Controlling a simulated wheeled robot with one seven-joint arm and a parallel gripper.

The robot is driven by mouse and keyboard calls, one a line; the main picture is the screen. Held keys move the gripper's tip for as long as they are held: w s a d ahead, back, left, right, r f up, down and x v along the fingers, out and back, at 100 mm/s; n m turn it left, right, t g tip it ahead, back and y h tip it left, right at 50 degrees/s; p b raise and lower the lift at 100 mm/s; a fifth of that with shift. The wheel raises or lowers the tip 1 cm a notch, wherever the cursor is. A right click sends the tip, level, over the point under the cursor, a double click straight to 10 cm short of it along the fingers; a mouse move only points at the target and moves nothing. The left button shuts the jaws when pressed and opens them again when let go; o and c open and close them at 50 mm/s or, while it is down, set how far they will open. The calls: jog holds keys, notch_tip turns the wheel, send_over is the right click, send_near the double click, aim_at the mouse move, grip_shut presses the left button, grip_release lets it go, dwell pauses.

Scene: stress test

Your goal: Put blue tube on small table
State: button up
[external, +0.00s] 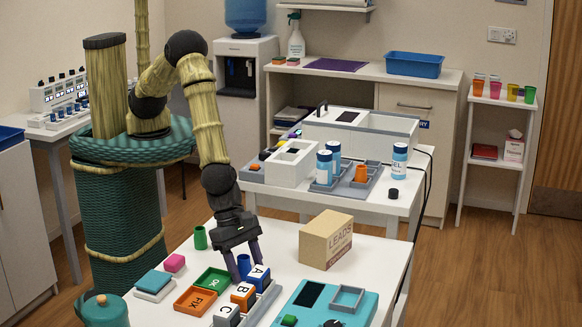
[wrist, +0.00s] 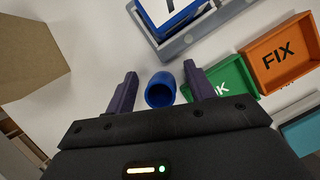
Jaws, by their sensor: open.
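The blue tube (external: 244,264) stands on the white front table (external: 375,255), beside the lettered block holder. In the wrist view the tube (wrist: 160,90) shows its open round mouth. My gripper (external: 249,272) is open and low over the front table. In the wrist view its two dark purple fingers (wrist: 160,72) are on either side of the tube, with gaps visible. Contact is not seen. A small narrow white table (external: 498,101) with a lower shelf stands at the back right and carries several coloured cups.
Close to the tube are the A-B-C block holder (external: 262,306), green OK tray (external: 213,281), orange FIX tray (external: 195,300) and a green tube (external: 200,238). A cardboard box (external: 326,239) and a teal device (external: 327,302) are to the right. A middle table (external: 376,199) holds bottles and equipment.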

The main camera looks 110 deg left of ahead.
dwell(0.3)
jog(key=c, duration=1.1)
notch_tip(320, 180, up, 10)
jog(key=shift+a, duration=0.1)
dwell(0.5)
